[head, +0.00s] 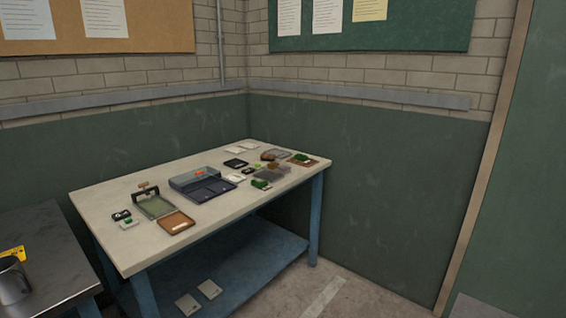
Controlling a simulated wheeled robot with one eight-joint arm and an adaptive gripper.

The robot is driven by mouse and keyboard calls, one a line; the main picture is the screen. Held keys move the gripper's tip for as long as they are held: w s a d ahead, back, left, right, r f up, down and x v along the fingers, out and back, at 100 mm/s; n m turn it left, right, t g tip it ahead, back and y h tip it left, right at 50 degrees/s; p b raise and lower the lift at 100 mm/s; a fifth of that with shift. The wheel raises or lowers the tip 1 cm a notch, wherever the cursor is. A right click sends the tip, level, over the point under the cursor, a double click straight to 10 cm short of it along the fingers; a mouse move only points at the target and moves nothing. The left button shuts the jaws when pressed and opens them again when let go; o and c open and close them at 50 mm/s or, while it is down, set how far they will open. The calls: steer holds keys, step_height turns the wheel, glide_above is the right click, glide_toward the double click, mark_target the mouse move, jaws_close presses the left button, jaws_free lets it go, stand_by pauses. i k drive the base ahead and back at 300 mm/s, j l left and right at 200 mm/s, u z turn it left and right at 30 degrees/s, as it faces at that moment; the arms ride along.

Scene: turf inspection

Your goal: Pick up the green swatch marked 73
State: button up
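Several small green items lie on the workbench (105,221). One green patch (303,157) sits on a brown board at the far right end. Another green patch (261,184) lies near the bench's right long edge. A small light piece with a green top (128,221) lies near the left end, beside a black item. A tiny bright green spot (257,166) shows near the right end. No number is legible at this size, so I cannot tell which one is marked 73. My gripper is not in view.
A grey compartment tray (178,183) sits mid-bench, with a framed greenish tray (155,207) and brown board (177,222) at left. A dark metal table (40,262) with a mug (13,281) stands front left. Two pale tiles lie on the blue lower shelf (240,262). Floor is open at right.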

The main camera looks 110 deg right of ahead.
mark_target(303, 158)
steer(key=z, duration=3.9)
steer(key=i+l+z, duration=0.2)
steer(key=i+l+u, duration=0.25)
steer(key=i+l, duration=0.35)
steer(key=i+l+u, duration=0.25)
steer(key=i+l, duration=0.4)
